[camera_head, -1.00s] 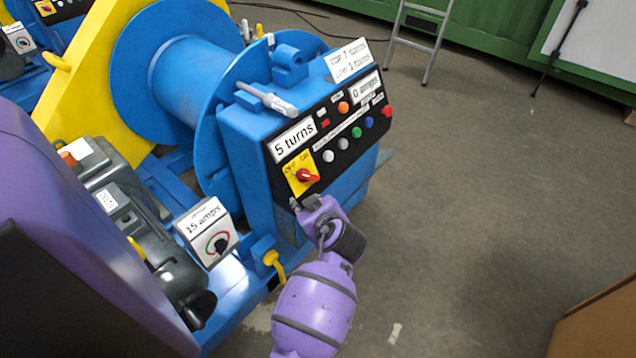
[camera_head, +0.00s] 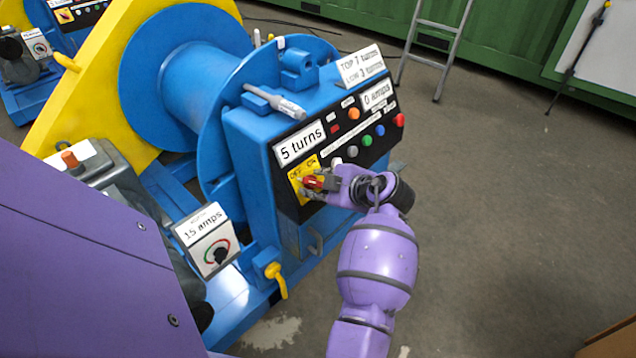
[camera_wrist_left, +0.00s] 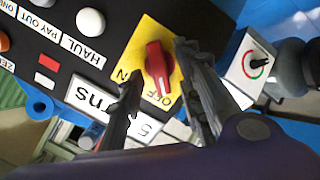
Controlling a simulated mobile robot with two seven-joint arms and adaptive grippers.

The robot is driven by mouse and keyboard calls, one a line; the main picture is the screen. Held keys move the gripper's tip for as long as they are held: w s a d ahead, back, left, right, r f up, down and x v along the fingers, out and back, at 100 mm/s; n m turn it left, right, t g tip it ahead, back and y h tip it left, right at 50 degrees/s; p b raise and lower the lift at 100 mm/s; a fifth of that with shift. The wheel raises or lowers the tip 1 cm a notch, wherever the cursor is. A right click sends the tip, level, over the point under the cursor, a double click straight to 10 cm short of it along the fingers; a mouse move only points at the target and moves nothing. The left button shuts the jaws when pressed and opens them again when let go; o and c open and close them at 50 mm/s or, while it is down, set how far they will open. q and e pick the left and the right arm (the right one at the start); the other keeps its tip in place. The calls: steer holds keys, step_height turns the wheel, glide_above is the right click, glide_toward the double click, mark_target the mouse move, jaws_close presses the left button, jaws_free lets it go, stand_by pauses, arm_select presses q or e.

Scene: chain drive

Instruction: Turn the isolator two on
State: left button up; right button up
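The isolator is a red rotary knob (camera_head: 314,182) on a yellow plate (camera_head: 297,176) marked OFF and ON, at the lower left of the blue winch's black control panel. In the left wrist view the knob (camera_wrist_left: 158,68) stands upright in the picture, its lower end by the OFF letters. My left gripper (camera_head: 326,183) is at the knob. In the left wrist view its fingers (camera_wrist_left: 156,62) are apart, one on each side of the knob, with gaps showing; contact is not visible. My right gripper is not in view.
The panel (camera_head: 340,140) carries several buttons right of the knob and a "5 turns" display (camera_head: 299,143) above it. A "15 amps" box (camera_head: 205,236) with a black dial is at lower left. A second similar machine (camera_head: 40,60) stands behind at upper left.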

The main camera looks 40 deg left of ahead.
arm_select(q)
steer(key=shift+w+a+f, duration=0.1)
steer(key=shift+a+f, duration=0.15)
steer(key=shift+a, duration=0.15)
steer(key=shift+c, duration=0.5)
jaws_close()
